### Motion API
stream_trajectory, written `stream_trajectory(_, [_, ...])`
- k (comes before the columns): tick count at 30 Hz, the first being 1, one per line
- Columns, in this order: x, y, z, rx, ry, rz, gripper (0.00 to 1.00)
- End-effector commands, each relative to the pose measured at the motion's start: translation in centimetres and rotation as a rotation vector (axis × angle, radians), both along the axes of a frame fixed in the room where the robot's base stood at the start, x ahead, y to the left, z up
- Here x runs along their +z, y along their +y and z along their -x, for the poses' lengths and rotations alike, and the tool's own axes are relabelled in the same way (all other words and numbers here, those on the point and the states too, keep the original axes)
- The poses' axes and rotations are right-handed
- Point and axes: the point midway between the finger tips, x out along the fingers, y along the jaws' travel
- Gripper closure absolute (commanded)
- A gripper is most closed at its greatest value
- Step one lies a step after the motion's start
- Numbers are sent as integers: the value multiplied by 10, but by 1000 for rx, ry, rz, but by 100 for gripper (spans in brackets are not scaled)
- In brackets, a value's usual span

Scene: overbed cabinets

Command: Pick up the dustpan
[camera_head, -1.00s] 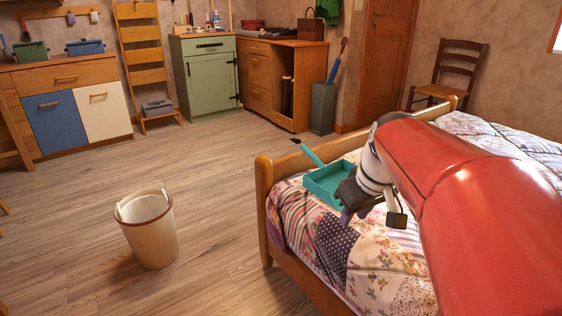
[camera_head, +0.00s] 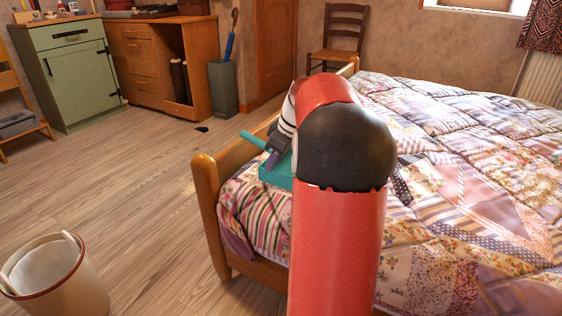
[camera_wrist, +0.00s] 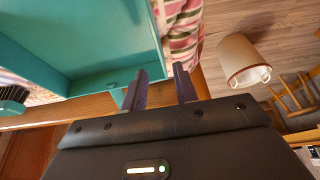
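The teal dustpan (camera_head: 274,176) lies on the patchwork bed by the wooden footboard, its handle (camera_head: 252,140) pointing out over the footboard. In the wrist view, the dustpan's tray (camera_wrist: 110,72) fills the upper left. My gripper (camera_head: 270,162) is at the handle side of the dustpan, partly hidden by my arm in the head view. Most of the handle is hidden there.
The footboard (camera_head: 207,190) stands close below the gripper. A brush with dark bristles (camera_wrist: 12,98) shows at the wrist view's left edge. A cream bin (camera_head: 58,278) stands on the floor. A small dark object (camera_head: 202,128) lies on the floor beyond the bed. Open floor lies left.

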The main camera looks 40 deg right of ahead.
Motion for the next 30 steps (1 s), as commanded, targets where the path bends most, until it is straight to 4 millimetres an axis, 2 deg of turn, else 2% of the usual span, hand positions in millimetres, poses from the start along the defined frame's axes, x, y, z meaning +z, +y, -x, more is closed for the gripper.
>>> stream_trajectory(6, [-32, 9, -10, 0, 2, -2, 71])
stream_trajectory(9, [-42, 11, -15, -1, 1, -1, 71])
stream_trajectory(18, [-46, 12, -17, -1, 0, 0, 71])
stream_trajectory(19, [-46, 12, -17, -1, 0, 0, 72])
stream_trajectory(25, [-46, 12, -17, -1, 0, 0, 98])
stream_trajectory(30, [-46, 12, -17, -1, 0, 0, 100])
